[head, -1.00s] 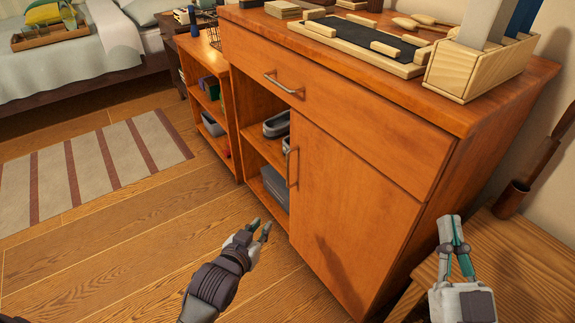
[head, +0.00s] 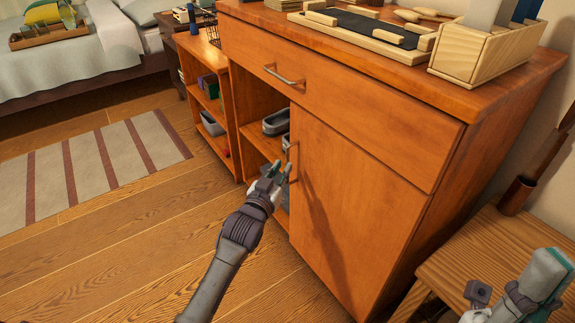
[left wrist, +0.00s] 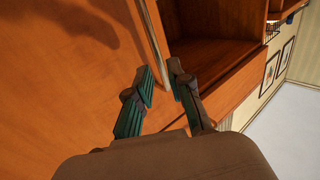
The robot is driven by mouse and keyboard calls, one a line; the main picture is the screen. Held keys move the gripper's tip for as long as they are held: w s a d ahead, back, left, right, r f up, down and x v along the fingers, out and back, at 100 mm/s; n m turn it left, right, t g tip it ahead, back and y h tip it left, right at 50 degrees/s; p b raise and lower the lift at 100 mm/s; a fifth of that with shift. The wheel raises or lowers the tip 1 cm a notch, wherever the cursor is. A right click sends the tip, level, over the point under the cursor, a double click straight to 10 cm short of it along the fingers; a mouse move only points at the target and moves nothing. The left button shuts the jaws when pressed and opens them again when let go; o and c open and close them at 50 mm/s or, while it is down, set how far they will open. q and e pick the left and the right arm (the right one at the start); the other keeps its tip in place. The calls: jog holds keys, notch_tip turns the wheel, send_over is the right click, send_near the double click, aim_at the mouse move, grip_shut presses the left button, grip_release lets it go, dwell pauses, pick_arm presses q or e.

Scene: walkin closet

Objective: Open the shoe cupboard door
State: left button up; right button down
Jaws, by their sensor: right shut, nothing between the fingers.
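The shoe cupboard is the orange wooden cabinet (head: 330,110). Its door (head: 350,210) looks closed in the head view, with a vertical metal handle (head: 293,163) near its left edge. My right gripper (head: 548,262) is shut and empty at the lower right, above a wooden bench.
A drawer (head: 320,95) with its own handle (head: 284,76) is above the door. Open shelves (head: 262,145) with grey containers are left of the door. The wooden bench (head: 490,250) stands at the right. The floor (head: 130,240) in front is clear, with a striped rug (head: 90,165).

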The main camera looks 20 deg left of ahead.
aim_at(287, 161)
pick_arm(q)
jog(key=shift+w+d+b, duration=0.2)
jog(key=shift+w+b, duration=0.5)
jog(key=shift+w, duration=1.65)
grip_shut()
